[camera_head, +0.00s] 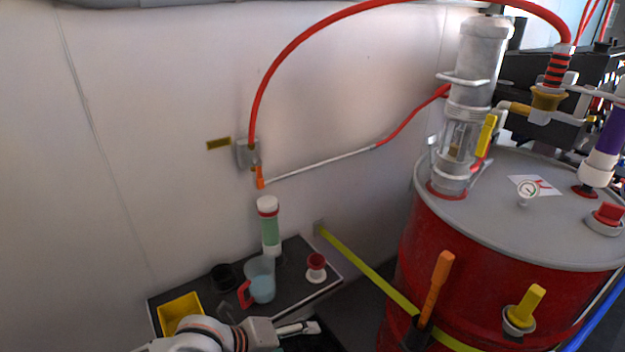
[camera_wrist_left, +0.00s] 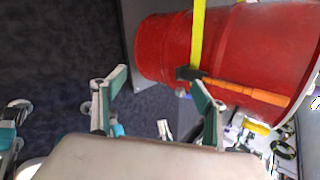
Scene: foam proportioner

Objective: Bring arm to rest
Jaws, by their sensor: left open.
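My left arm comes in low at the bottom of the head view, and its left gripper (camera_head: 304,328) points right, just in front of the black shelf. In the left wrist view the two fingers of the left gripper (camera_wrist_left: 160,88) stand wide apart with nothing between them. Beyond the fingers lie the dark floor (camera_wrist_left: 75,45) and the red drum (camera_wrist_left: 165,50). The right fingertip overlaps the drum's lower side in that view; I cannot tell the distance. My right arm and gripper are not in view.
The shelf (camera_head: 296,292) holds a yellow bin (camera_head: 180,312), a jug with a red handle (camera_head: 261,285), a green-and-white bottle (camera_head: 269,228) and a red-and-white cup (camera_head: 316,266). The drum (camera_head: 450,270) stands right, with a yellow strap (camera_head: 370,275) and orange-handled ratchet (camera_head: 434,290).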

